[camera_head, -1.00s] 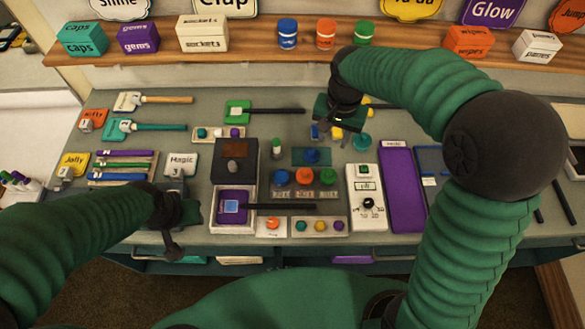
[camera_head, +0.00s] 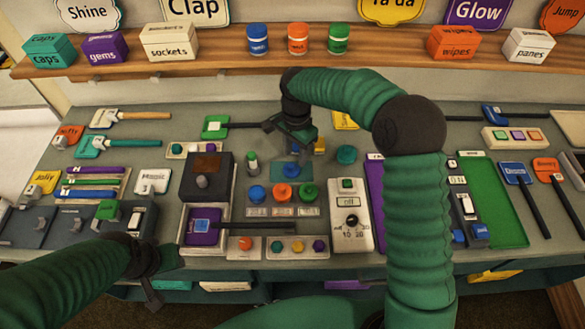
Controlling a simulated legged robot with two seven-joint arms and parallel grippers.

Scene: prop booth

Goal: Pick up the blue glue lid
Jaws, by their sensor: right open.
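A round blue lid-like piece (camera_head: 256,194) sits at the left end of a row with an orange one (camera_head: 282,194) and a green one (camera_head: 308,191), small labels in front. Another small blue round piece (camera_head: 291,169) lies on a teal pad behind them. I cannot read which is the glue lid. My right gripper (camera_head: 292,138) hangs open and empty just behind the teal pad, pointing down, apart from both blue pieces. My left gripper (camera_head: 152,278) is low at the front left edge, far from them; its jaws are unclear.
A dark box (camera_head: 207,176) stands left of the row, with a purple pad (camera_head: 203,226) before it. A white dial box (camera_head: 350,215) stands right. A wooden shelf (camera_head: 380,49) runs behind.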

